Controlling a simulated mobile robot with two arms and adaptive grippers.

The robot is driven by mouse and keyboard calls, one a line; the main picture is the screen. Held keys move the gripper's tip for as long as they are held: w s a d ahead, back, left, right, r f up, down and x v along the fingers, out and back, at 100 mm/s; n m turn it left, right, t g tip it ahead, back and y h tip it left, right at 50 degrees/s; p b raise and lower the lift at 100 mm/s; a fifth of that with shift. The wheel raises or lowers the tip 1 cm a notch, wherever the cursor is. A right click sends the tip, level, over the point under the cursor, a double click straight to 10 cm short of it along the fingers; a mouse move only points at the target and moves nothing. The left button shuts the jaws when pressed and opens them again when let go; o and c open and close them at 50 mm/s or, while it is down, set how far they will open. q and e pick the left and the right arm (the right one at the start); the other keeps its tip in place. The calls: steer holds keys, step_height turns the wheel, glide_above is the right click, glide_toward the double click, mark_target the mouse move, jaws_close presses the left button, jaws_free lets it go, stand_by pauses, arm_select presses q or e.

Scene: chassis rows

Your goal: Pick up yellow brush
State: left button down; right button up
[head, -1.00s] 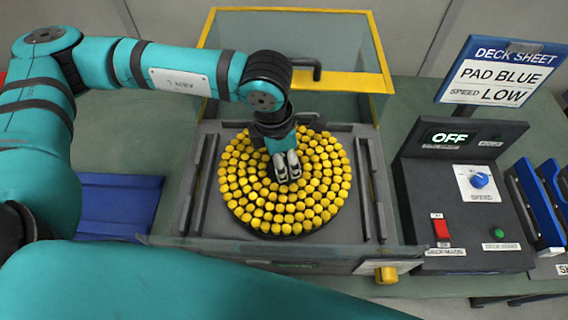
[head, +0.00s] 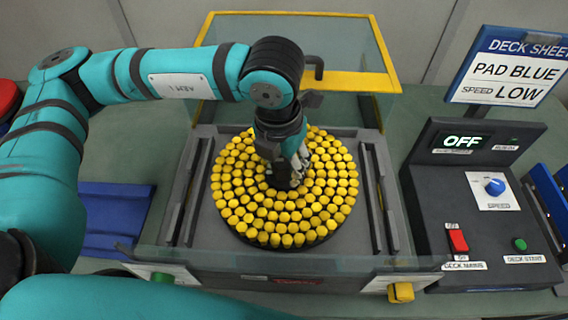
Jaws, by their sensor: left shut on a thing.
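The yellow brush (head: 285,222) is a round dark disc covered in rings of yellow tufts. It lies level over the grey bed of the machine, in the middle of the head view. My left gripper (head: 287,181) reaches down from above to the disc's centre and is shut on the brush there. The fingertips are partly hidden by the gripper body and the tufts. I cannot tell whether the disc is clear of the bed. My right gripper is not in view.
Clear panels with a yellow-edged frame (head: 345,80) surround the bed (head: 185,205). A control box (head: 485,200) at right reads OFF, with a red switch, green button and blue speed knob. A sign (head: 510,70) reads PAD BLUE, SPEED LOW. A blue pad (head: 115,215) lies at left.

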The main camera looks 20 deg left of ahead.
arm_select(q)
steer(key=shift+s+f, duration=0.1)
steer(key=shift+w+r+p, duration=0.15)
steer(key=shift+r+p, duration=0.1)
steer(key=shift+r, duration=0.3)
steer(key=shift+w+r+p, duration=0.15)
steer(key=shift+r+p, duration=0.1)
steer(key=shift+r, duration=0.25)
steer(key=shift+r+p, duration=0.3)
steer(key=shift+r, duration=0.55)
step_height(320, 180, up, 12)
steer(key=p, duration=0.5)
steer(key=shift+r+p, duration=0.2)
steer(key=shift+p, duration=0.15)
